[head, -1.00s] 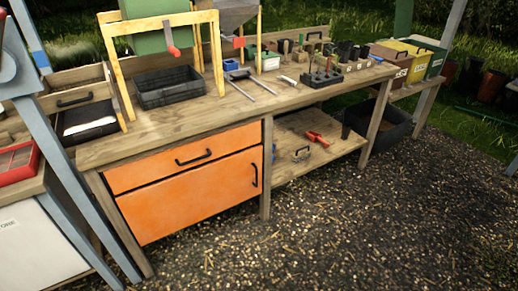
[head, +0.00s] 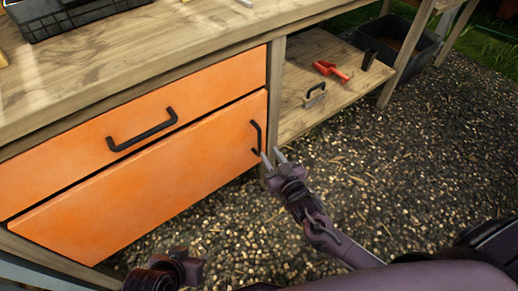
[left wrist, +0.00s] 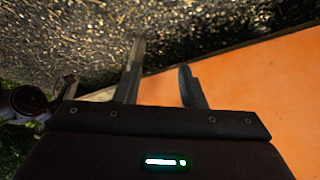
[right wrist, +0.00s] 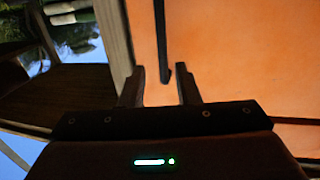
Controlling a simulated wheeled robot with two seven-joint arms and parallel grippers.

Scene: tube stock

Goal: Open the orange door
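The orange door (head: 150,190) is the lower front of the bench cabinet and looks closed. Its black vertical handle (head: 256,138) is near its right edge. My right gripper (head: 271,155) is open at the handle's lower end. In the right wrist view the dark handle bar (right wrist: 161,40) reaches down between the two parted fingertips (right wrist: 160,72), with a gap on both sides. My left gripper (head: 190,268) is low in front of the door; in the left wrist view its fingers (left wrist: 160,68) are apart and empty, with the orange panel (left wrist: 265,85) to the right.
An orange drawer (head: 135,125) with a horizontal black handle (head: 142,130) sits above the door. A wooden post (head: 276,90) stands right of the door. The open shelf (head: 315,50) beyond holds a red scoop (head: 330,70). The gravel (head: 400,170) in front is clear.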

